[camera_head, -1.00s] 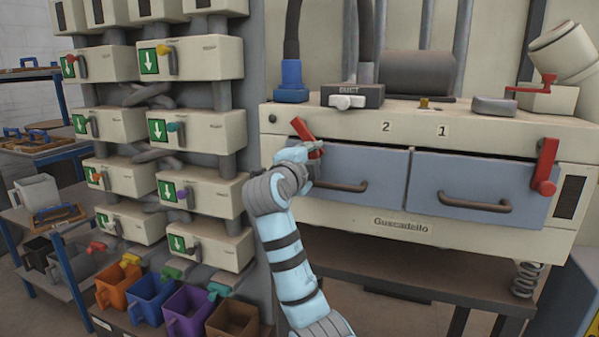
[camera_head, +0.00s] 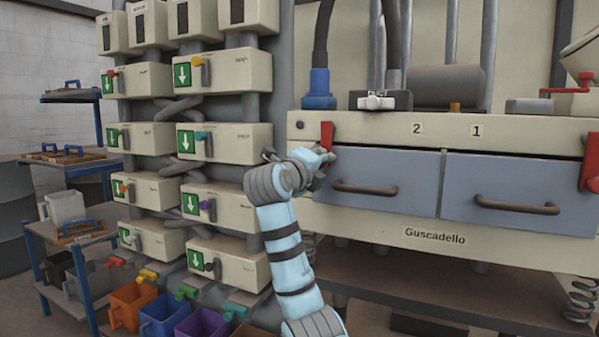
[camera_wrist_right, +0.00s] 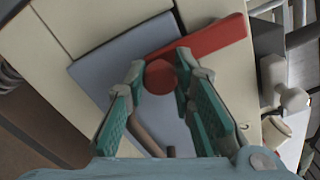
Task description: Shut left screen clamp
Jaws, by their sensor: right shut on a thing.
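The left screen clamp (camera_head: 327,134) is a red lever at the left end of the cream machine front. It stands nearly upright at the upper left corner of the blue-grey screen drawer marked 2 (camera_head: 385,165). My right gripper (camera_head: 322,156) is at the clamp's lower part and hides some of it. In the right wrist view, the gripper (camera_wrist_right: 160,74) has its fingers on either side of the clamp's round red knob (camera_wrist_right: 159,78), shut on it. The clamp's flat red arm (camera_wrist_right: 218,38) runs off to the upper right. My left gripper is not in view.
The right red clamp (camera_head: 589,165) hangs at the right picture edge. Drawer 1 (camera_head: 515,180) sits beside drawer 2; both have brown bar handles. A rack of cream dispenser boxes (camera_head: 225,140) stands close left of my arm, with coloured bins (camera_head: 158,310) below.

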